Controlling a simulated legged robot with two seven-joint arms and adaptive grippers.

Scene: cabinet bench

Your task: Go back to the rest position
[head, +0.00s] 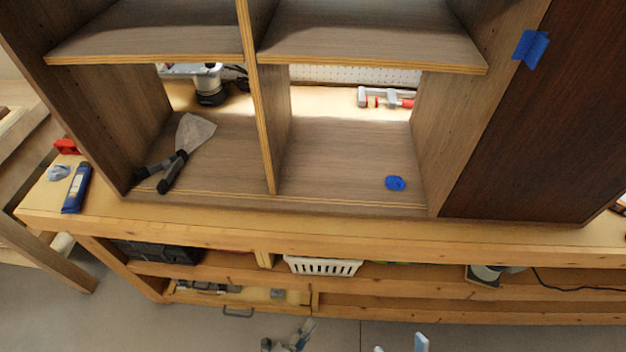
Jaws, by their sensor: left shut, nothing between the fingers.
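My left gripper (302,330) shows small at the bottom edge, low in front of the bench and apart from everything on it. Its fingers are shut with nothing between them. Light grey and bluish parts (420,342) at the bottom edge, right of it, look like my right arm; they are cut off by the frame, and its jaw state cannot be read. The wooden cabinet (348,200) stands on the bench (330,238) well above both.
A grey-bladed, dark-handled tool (196,133) lies in the cabinet's lower left compartment. A blue tape roll (395,183) lies in the lower right one. A white basket (322,266) sits on the under-shelf. Floor in front looks clear.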

